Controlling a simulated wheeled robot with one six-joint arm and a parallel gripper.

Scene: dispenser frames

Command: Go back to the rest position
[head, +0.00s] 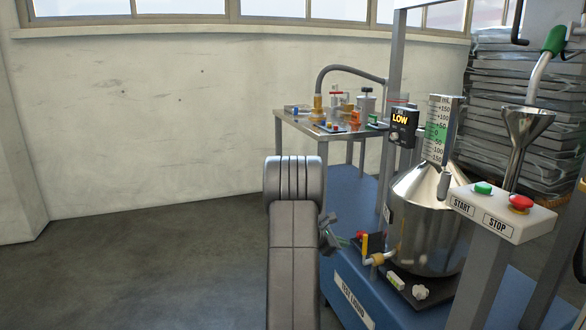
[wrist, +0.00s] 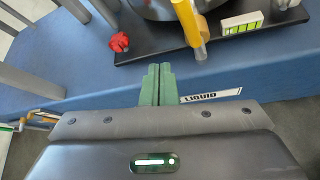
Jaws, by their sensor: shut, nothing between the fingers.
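In the wrist view, my gripper (wrist: 156,84) has its green fingers pressed together, with nothing between them. The fingers are over the edge of the blue base of the dispenser frame (wrist: 235,82), near a white label reading LIQUID. In the head view, my arm rises at the lower middle, and my gripper (head: 340,240) shows partly behind it, just left of the yellow-handled valve (head: 365,244). The valve handle also shows in the wrist view (wrist: 188,20), ahead and to the right of the fingers. I cannot tell the exact gap between them.
A steel vessel (head: 425,225) stands on the blue base. A control box (head: 505,212) has a green START and a red STOP button. A display (head: 401,122) reads LOW. A side table (head: 340,131) holds small items behind. The floor at left is clear.

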